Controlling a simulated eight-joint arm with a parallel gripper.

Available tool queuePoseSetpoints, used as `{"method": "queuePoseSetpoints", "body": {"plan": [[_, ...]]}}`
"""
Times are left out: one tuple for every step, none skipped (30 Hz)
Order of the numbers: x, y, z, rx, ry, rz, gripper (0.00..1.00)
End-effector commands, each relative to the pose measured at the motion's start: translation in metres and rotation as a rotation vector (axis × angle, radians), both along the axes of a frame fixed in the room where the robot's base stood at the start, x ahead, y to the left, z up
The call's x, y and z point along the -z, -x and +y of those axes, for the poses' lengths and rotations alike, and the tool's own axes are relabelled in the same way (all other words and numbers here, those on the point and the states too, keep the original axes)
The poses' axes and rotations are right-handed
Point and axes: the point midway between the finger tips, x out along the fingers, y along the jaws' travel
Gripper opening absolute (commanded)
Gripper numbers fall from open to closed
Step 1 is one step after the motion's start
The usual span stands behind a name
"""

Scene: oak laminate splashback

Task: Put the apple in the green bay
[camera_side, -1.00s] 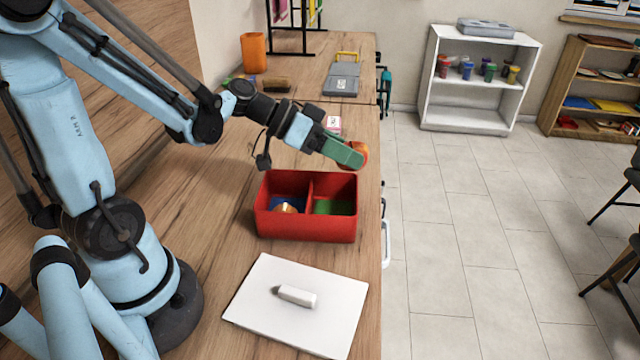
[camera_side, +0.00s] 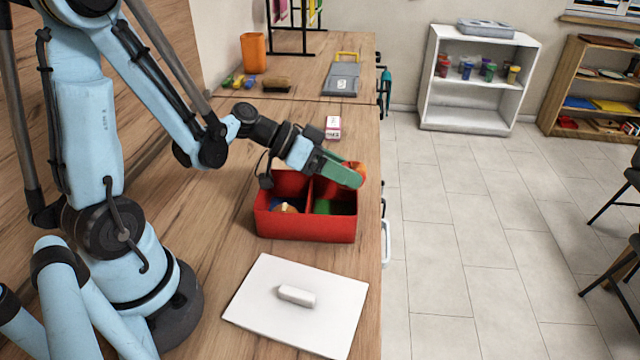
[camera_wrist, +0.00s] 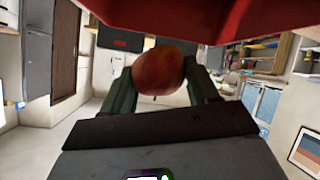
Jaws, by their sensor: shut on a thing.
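The apple, red with some orange, shows between the fingers in the wrist view (camera_wrist: 160,71); in the side view only part of the apple (camera_side: 358,170) shows behind the green fingers. My gripper (camera_side: 350,173) is shut on it, above the back right part of the red box. The gripper's two fingers (camera_wrist: 160,85) stand on either side of the apple in the wrist view. The red box (camera_side: 305,228) has two bays. The right one has a green floor, the green bay (camera_side: 323,207). The left bay has a blue floor and holds a tan, rounded thing (camera_side: 287,208).
A small pink and white box (camera_side: 333,127) stands behind. The counter's right edge is close to the box.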

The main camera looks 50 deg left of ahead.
Motion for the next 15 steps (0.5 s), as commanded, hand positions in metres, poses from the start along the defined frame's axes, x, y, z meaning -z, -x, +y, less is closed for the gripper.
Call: {"method": "queuePoseSetpoints", "body": {"plan": [[0.0015,-0.0002,0.0,0.0,0.0,0.0,0.27],[0.0023,-0.0001,0.0,0.0,0.0,0.0,0.27],[0.0033,0.0,0.0,0.0,0.0,0.0,0.27],[0.0041,-0.0001,0.0,0.0,0.0,0.0,0.27],[0.0046,-0.0001,0.0,0.0,0.0,0.0,0.27],[0.0046,0.0,0.0,0.0,0.001,-0.001,0.27],[0.0045,0.0,0.0,0.0,0.001,-0.001,0.27],[0.0046,0.0001,0.0,0.0,0.0,0.0,0.62],[0.0046,0.0001,0.0,0.0,0.0,0.0,0.68],[0.0045,0.0,0.0,0.0,0.0,0.0,0.73],[0.0045,0.0,0.0,0.0,0.0,0.0,0.78],[0.0044,0.0001,0.0,0.0,0.0,0.0,0.84],[0.0044,0.0002,0.0,0.0,0.0,0.0,0.85],[0.0044,0.0002,0.0,0.0,0.0,0.0,0.85],[0.0043,0.0001,0.0,0.0,0.0,0.0,0.85]]}}
